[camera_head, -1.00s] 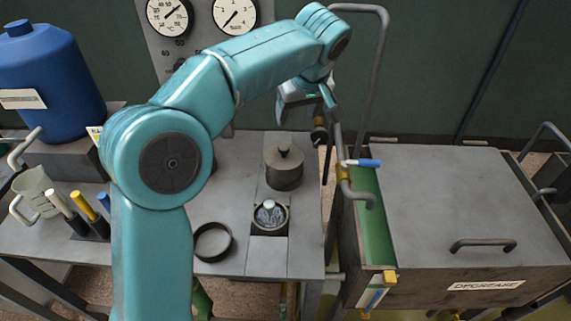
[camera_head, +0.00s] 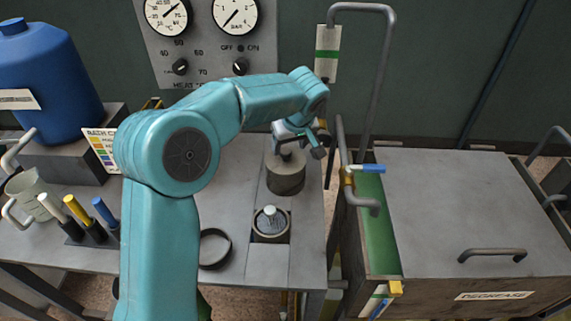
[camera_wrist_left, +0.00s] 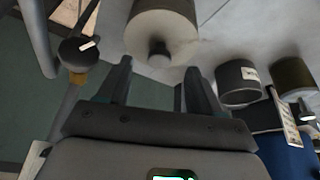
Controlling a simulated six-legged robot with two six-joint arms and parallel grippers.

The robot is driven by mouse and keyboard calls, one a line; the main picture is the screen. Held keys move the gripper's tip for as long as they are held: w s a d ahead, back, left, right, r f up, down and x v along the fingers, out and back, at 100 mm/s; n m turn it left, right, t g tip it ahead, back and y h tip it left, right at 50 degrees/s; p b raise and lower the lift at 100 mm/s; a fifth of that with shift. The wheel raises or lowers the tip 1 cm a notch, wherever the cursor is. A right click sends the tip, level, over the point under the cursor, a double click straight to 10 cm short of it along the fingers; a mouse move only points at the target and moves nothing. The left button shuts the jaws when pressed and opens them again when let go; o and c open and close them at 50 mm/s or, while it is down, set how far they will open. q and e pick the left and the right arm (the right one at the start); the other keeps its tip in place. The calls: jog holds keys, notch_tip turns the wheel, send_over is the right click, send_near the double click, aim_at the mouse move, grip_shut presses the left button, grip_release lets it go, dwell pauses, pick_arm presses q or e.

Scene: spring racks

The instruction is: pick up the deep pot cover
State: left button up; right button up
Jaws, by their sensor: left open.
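The deep pot cover looks to be the grey cylinder (camera_head: 285,180) with a dark knob on top, standing upright on the bench in the head view. In the left wrist view the cover (camera_wrist_left: 160,22) is at the top centre, its knob pointing towards the camera. My left gripper (camera_head: 302,148) appears over the back of the cover, partly overlapping its top. Its two fingers (camera_wrist_left: 156,80) are apart and empty in the wrist view, with the knob beyond them and not between them. My right gripper is not in view.
A pot well with a white-knobbed basket (camera_head: 270,222) and a dark ring (camera_head: 215,248) lie nearer on the bench. A bent pipe rail (camera_head: 379,80) and the degrease tank (camera_head: 450,205) stand to the right. Two cylinders, one grey (camera_wrist_left: 238,83), show in the wrist view.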

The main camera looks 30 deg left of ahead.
aim_at(286, 150)
pick_arm(q)
jog(key=x, duration=0.4)
jog(key=shift+w+a+p, duration=0.35)
jog(key=shift+a+p, duration=0.05)
jog(key=shift+a, duration=0.05)
jog(key=shift+s+d, duration=0.15)
jog(key=shift+f, duration=0.15)
jog(key=c, duration=0.4)
grip_shut()
